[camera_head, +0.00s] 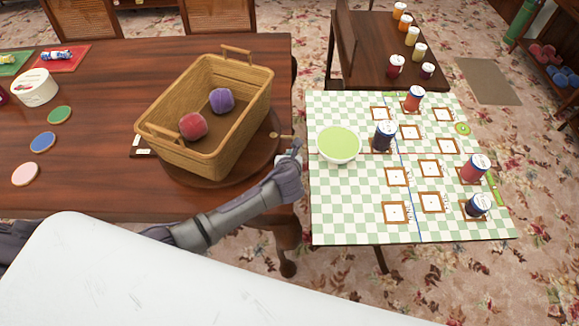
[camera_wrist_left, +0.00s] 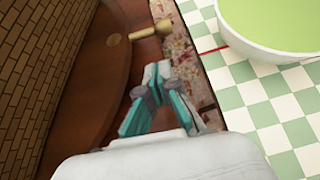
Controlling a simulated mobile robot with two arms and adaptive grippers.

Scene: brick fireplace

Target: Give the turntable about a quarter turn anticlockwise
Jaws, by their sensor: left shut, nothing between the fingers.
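The turntable (camera_head: 263,148) is a round dark wooden disc on the brown table, under a woven basket (camera_head: 236,137). A small light knob (camera_head: 286,136) sticks out at its right edge; the wrist view shows this brass-coloured knob (camera_wrist_left: 150,31) and the disc's curved edge. My left gripper (camera_head: 292,155) is at the disc's right side, just on the near side of the knob. In the wrist view its teal-and-grey fingers (camera_wrist_left: 156,72) are shut and empty, with a small visible gap to the knob. My right gripper is in neither view.
The basket holds a red ball (camera_head: 193,125) and a purple ball (camera_head: 222,100). Close on the right, a checked table (camera_head: 345,215) bears a green bowl (camera_head: 339,144) and several cans. A tub (camera_head: 34,87) and coloured discs lie at the left.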

